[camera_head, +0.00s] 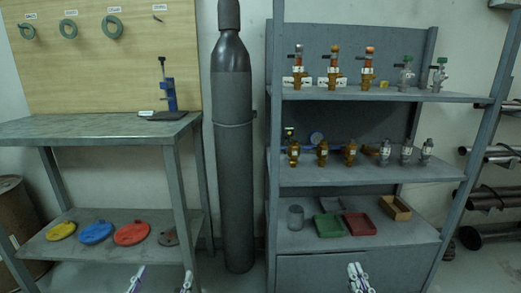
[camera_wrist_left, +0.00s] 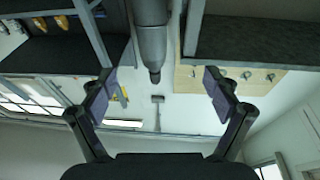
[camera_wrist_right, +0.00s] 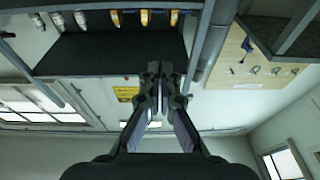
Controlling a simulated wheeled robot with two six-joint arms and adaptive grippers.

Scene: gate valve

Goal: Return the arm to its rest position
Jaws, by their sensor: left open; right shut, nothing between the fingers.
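My left gripper (camera_head: 162,280) shows at the bottom edge of the head view, with its two fingertips well apart. In the left wrist view the left gripper (camera_wrist_left: 162,88) is open with nothing between its fingers. My right gripper (camera_head: 359,278) is at the bottom edge of the head view, in front of the shelf unit's lower panel. In the right wrist view the right gripper (camera_wrist_right: 161,88) has its fingers together and holds nothing. Most of both arms is out of the head view. Neither gripper visibly touches anything.
A shelf unit (camera_head: 375,178) on the right holds several valves and small trays. A tall dark gas cylinder (camera_head: 234,150) stands left of it. A workbench (camera_head: 90,128) on the left has coloured discs on its lower shelf. Pipes lie on a rack (camera_head: 495,155) at far right.

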